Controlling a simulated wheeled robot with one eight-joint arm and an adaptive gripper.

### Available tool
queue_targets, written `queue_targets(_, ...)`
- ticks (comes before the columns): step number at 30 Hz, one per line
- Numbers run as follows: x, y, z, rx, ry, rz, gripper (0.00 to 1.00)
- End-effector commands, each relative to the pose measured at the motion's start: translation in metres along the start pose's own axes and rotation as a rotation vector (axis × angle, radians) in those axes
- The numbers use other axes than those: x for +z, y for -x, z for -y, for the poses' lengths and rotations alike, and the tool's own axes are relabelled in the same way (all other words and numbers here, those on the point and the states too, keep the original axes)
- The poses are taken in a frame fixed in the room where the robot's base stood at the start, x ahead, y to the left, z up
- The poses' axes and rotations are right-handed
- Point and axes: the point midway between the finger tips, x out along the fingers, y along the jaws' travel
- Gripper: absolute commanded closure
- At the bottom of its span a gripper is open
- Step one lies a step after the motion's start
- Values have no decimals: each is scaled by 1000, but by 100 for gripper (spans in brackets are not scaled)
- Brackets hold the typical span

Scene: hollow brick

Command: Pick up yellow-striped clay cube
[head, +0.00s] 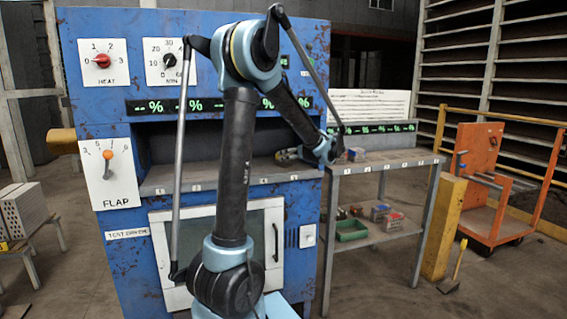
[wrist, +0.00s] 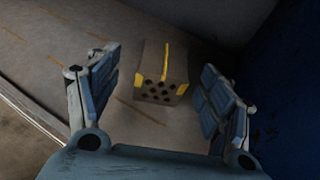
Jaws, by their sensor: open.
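The yellow-striped clay cube (wrist: 155,73) sits on a grey-brown surface in the wrist view. It is tan, with a yellow stripe down its top, yellow corner patches and several dark holes in its near face. My gripper (wrist: 162,60) is open, with one finger to the left of the cube and one to the right. Gaps show on both sides, and nothing is held. In the head view my arm's end is by the right edge of the blue machine. A small block (head: 356,154) shows just right of it; I cannot tell whether it is the cube.
In the wrist view, a dark blue wall (wrist: 292,75) stands close on the right and a surface edge (wrist: 35,118) runs at lower left. The head view shows the blue machine (head: 95,45), a metal table (head: 395,160) with a green bin (head: 351,231) below, and an orange cart (head: 478,160).

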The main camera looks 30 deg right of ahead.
Motion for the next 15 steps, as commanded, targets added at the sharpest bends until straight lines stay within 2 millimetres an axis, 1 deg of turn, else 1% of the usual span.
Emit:
queue_targets(5,2,-16,2,2,1,0,26)
queue_targets(9,3,-36,4,3,1,0,26)
queue_targets(12,3,-47,4,3,2,0,26)
queue_targets(15,3,-51,4,1,2,0,26)
